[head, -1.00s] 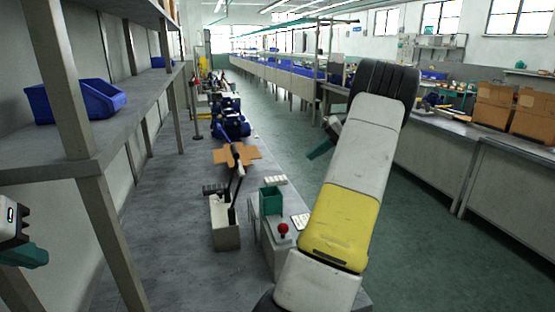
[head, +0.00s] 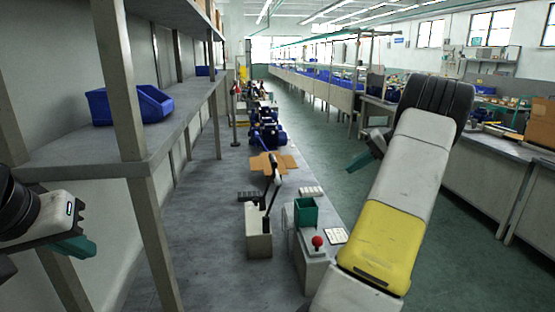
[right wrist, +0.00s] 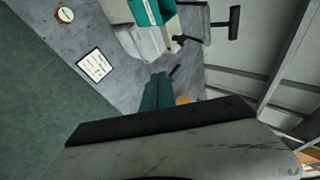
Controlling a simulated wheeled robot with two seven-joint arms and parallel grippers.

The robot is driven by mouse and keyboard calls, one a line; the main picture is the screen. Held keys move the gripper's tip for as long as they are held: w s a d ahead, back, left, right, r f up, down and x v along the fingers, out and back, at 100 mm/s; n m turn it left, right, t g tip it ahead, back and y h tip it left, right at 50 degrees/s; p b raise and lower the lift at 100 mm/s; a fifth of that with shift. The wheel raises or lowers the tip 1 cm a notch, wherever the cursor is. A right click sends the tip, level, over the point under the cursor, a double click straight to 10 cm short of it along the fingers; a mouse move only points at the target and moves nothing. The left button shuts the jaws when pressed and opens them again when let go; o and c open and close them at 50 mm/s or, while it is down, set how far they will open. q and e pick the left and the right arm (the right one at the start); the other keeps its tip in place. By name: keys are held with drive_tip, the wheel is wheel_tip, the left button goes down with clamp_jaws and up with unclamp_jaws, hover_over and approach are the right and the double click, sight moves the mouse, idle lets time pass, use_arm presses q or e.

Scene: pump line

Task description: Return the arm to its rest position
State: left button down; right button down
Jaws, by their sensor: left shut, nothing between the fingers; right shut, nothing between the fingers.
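My right arm (head: 385,225) fills the right of the head view, raised and bent over the aisle edge of the bench. Its gripper (head: 357,163) has teal fingers and shows partly behind the dark joint, over the green floor. The fingers (right wrist: 157,92) also show closed together and empty in the right wrist view. My left gripper (head: 82,249) is at the left edge of the head view, with teal fingers shut and empty, near the shelf post. Neither gripper touches anything that I can see.
A grey bench (head: 210,245) carries a lever press (head: 259,240), a teal bin (head: 305,211), a red button (head: 317,242) and blue pumps (head: 268,136). A shelf (head: 85,158) with a blue bin (head: 130,105) stands left. The green aisle (head: 325,150) is clear.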

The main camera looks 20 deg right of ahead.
drive_tip(key=s+a+r+n+g+h, duration=0.15)
drive_tip(key=a+r, duration=0.25)
drive_tip(key=a, duration=0.9)
drive_tip(key=s+a+r+n+g+h, duration=0.15)
drive_tip(key=a+r, duration=0.35)
drive_tip(key=a, duration=0.8)
drive_tip(key=s+a+f+n+t+h, duration=0.2)
drive_tip(key=s+a+f+n+t, duration=0.1)
drive_tip(key=s+a, duration=1)
drive_tip(key=s, duration=0.5)
drive_tip(key=shift+a, duration=0.4)
